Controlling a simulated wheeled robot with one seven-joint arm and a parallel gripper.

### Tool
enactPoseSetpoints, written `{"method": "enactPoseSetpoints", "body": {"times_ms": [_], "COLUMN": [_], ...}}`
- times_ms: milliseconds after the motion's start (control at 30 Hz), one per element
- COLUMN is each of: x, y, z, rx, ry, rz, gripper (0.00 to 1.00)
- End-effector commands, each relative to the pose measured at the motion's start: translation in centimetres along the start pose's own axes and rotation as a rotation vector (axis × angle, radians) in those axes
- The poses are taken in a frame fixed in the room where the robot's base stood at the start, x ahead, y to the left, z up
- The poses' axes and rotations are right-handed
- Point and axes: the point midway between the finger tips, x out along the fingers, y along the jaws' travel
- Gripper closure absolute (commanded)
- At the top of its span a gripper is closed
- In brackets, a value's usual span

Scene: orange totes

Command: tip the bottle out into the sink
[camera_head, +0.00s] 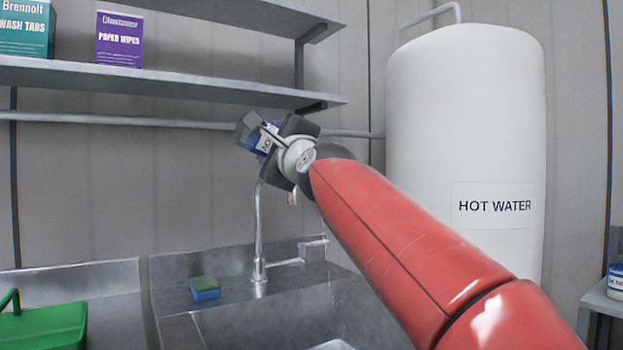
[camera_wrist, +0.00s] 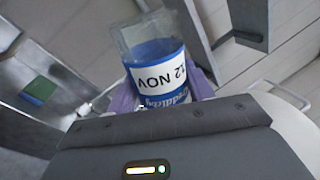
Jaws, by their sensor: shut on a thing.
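The bottle (camera_head: 264,141) has a blue and white label and a clear, greyish end. It shows large in the wrist view (camera_wrist: 156,72), with "12 NOV" on its label upside down. My gripper (camera_head: 273,150) is shut on the bottle around its label, with lilac fingers on both sides in the wrist view. In the head view the bottle lies tilted, its clear end toward upper left. The steel sink (camera_head: 215,328) is below, partly hidden by my red arm. The gripper is high above it, level with the tap's top. Whether liquid is inside is unclear.
A tap (camera_head: 258,235) rises at the sink's back, its top close to my gripper in the picture. A sponge (camera_head: 204,288) lies on the left rim. A shelf (camera_head: 180,83) runs above, a hot water tank (camera_head: 465,130) stands right, and a green container (camera_head: 45,328) sits left.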

Motion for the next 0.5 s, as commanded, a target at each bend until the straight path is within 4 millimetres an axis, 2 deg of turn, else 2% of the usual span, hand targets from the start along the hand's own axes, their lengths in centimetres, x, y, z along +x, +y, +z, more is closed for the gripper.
{"method": "enactPoseSetpoints", "body": {"times_ms": [500], "x": [0.7], "y": [-2.3], "z": [-0.8], "rx": [0.295], "ry": [0.081], "rz": [-0.002], "gripper": [0.72]}}
